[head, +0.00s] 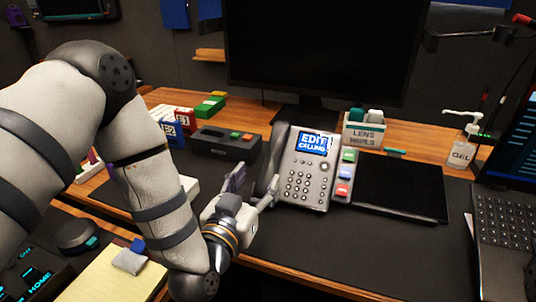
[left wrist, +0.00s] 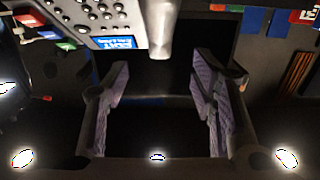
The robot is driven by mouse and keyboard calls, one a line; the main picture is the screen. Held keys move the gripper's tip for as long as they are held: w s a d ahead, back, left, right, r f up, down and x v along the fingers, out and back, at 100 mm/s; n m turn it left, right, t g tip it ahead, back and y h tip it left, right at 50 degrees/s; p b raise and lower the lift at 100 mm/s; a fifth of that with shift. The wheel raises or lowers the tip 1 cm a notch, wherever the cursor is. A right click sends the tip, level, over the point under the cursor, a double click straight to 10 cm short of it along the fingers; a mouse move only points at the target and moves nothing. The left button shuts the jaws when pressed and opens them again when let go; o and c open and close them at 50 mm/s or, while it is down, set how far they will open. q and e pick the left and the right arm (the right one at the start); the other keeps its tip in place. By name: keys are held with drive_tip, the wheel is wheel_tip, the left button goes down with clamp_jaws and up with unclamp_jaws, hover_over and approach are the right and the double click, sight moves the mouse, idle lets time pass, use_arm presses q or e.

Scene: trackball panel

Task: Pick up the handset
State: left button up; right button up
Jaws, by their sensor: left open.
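The desk phone (head: 308,177) stands on the dark mat, with a lit screen and a keypad. Its handset (head: 275,150) lies along the phone's left side, partly hidden by a finger of my left gripper. My left gripper (head: 252,186) is open beside the handset's near end. In the left wrist view, the pale end of the handset (left wrist: 161,30) shows ahead, about midway between the two spread fingers of the gripper (left wrist: 160,88). Nothing is held. Whether a finger touches the handset I cannot tell. My right gripper is not in view.
A dark box with coloured buttons (head: 225,144) stands left of the phone. A black tablet (head: 402,187) lies to its right, and a lens wipes box (head: 364,132) stands behind. A monitor (head: 318,50) rises at the back. The mat in front (head: 350,245) is clear.

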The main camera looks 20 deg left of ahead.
sight(271, 156)
use_arm(q)
drive_tip(key=w, duration=0.8)
drive_tip(key=shift+w+d+b, duration=0.15)
drive_tip(key=shift+w+b, duration=0.15)
drive_tip(key=shift+w, duration=0.05)
clamp_jaws()
